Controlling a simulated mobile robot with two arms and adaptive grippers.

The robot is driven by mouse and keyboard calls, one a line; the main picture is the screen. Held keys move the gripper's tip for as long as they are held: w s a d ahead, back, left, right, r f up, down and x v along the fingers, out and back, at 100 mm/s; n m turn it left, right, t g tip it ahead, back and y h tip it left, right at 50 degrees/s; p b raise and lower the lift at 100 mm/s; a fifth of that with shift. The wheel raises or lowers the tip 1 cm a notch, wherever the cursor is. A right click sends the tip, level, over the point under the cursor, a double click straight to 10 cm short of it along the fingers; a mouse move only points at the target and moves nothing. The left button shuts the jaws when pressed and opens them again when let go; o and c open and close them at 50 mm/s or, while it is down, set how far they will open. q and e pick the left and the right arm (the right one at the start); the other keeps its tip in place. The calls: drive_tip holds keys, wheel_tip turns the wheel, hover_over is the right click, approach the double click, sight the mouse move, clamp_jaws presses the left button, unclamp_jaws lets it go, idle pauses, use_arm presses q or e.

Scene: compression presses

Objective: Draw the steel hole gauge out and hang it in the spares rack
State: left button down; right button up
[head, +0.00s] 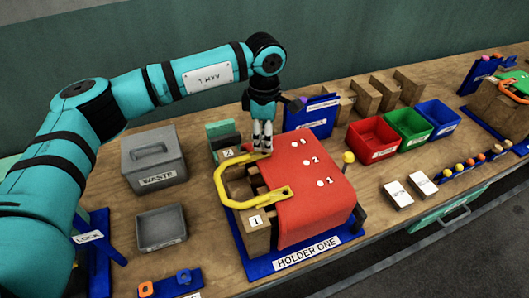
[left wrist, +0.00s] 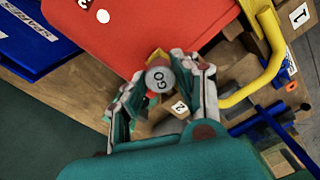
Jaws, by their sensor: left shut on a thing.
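My left gripper (head: 262,150) points down at the far left corner of the red block of holder one, beside the back end of the yellow handle (head: 225,190). In the left wrist view my left gripper (left wrist: 162,85) is shut on a round grey end marked GO (left wrist: 160,80), which I take for the steel hole gauge. The gauge's lower part is hidden behind this end, so I cannot tell how deep it sits. The blue spares rack (head: 311,116) stands behind holder one; its SPARES label shows in the left wrist view (left wrist: 40,28). My right gripper is out of view.
A grey waste bin (head: 153,158) and tray (head: 160,228) stand left. Red (head: 373,140), green (head: 409,125) and blue (head: 438,117) bins stand right.

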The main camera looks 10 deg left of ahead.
use_arm(q)
drive_tip(key=shift+r, duration=0.1)
drive_tip(key=shift+r+p, duration=0.7)
drive_tip(key=shift+r, duration=1.25)
drive_tip(key=shift+s, duration=0.1)
